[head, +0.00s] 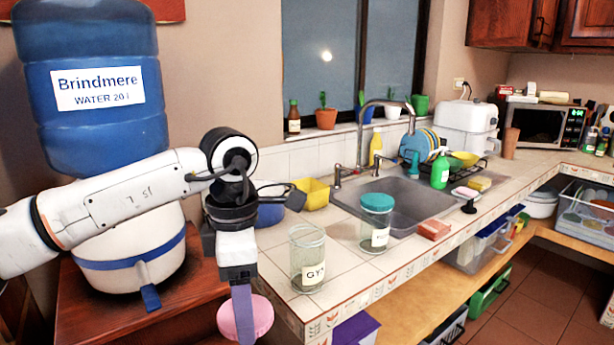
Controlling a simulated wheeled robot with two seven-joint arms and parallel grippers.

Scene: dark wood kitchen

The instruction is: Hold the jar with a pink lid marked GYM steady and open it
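The glass jar marked GYM (308,270) stands upright on the tiled counter near its front left corner. Its top is open with no lid on it, and only "GY" of the label can be read. My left gripper (243,318) points down, left of the jar and in front of the counter edge. It appears shut on the pink lid (261,317), which hangs clear of the jar. One blue finger covers the middle of the lid, and the other finger is hidden. My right gripper is not in view.
A second glass jar with a teal lid (376,203) stands right of the open jar. A yellow container (312,193) and a blue bowl (270,214) are behind. The sink (408,212) and a red-brown block (433,229) lie to the right. A large water dispenser (130,235) stands at left.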

